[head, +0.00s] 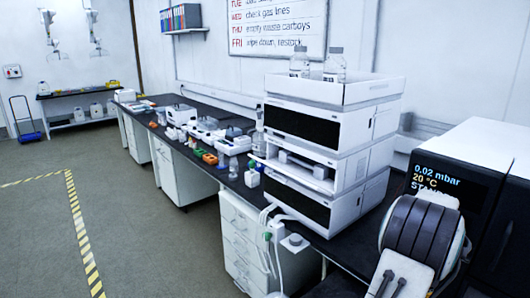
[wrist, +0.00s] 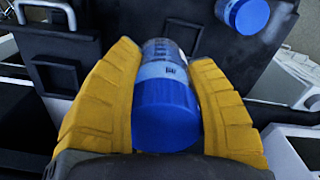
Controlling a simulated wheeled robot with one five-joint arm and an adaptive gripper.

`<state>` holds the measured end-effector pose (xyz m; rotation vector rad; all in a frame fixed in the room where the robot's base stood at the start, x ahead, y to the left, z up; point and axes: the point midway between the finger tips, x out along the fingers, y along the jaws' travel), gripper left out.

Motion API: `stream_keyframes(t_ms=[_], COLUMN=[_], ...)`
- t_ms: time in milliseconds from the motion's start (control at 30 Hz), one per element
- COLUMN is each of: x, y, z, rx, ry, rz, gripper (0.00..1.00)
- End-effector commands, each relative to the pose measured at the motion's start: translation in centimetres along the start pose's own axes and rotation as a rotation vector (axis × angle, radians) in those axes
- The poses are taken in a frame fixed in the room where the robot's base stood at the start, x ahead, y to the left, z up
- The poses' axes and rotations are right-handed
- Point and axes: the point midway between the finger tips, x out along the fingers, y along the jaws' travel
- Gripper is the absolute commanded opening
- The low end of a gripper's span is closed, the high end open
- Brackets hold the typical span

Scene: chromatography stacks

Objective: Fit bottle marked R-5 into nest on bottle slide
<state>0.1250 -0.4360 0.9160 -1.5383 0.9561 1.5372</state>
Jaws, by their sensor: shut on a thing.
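In the wrist view my gripper (wrist: 165,58) has its two yellow fingers closed on both sides of a clear bottle (wrist: 163,70). The bottle's blue cap (wrist: 166,115) faces the camera. A pale label with a small dark mark shows on the bottle, but I cannot read it as R-5. The bottle's far end lies over a dark panel (wrist: 65,50), and I cannot tell whether they touch. I cannot make out the bottle slide or its nest for sure. My gripper and this bottle cannot be made out in the head view.
A second blue cap (wrist: 247,14) shows at the wrist view's top right. In the head view a white instrument stack (head: 352,140) carries a tray with two clear bottles (head: 335,65). A dark bench (head: 350,252) runs back, crowded with small equipment. The floor (head: 130,240) at left is clear.

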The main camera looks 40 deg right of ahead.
Motion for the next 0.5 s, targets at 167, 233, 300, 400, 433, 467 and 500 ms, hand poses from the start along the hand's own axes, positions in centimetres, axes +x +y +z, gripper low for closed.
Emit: stream_keyframes(t_ms=[167,233,300,400,433,467,500], x=[1.0,1.4,1.9,2.6,2.8,3.0,3.3], y=[-5.0,-7.7,-10.6,-15.2,-16.6,-18.0,-19.9], z=[-2.0,-2.6,-3.0,-3.1,-3.0,-2.9,-2.7], rx=[0.104,0.097,0.059,-0.035,-0.067,-0.099,-0.142], ry=[-0.002,-0.001,-0.002,-0.001,-0.002,-0.002,-0.001], rz=[0.000,0.000,0.000,0.000,0.000,0.000,0.000], gripper=[0.15,0.15,0.15,0.16,0.16,0.16,0.16])
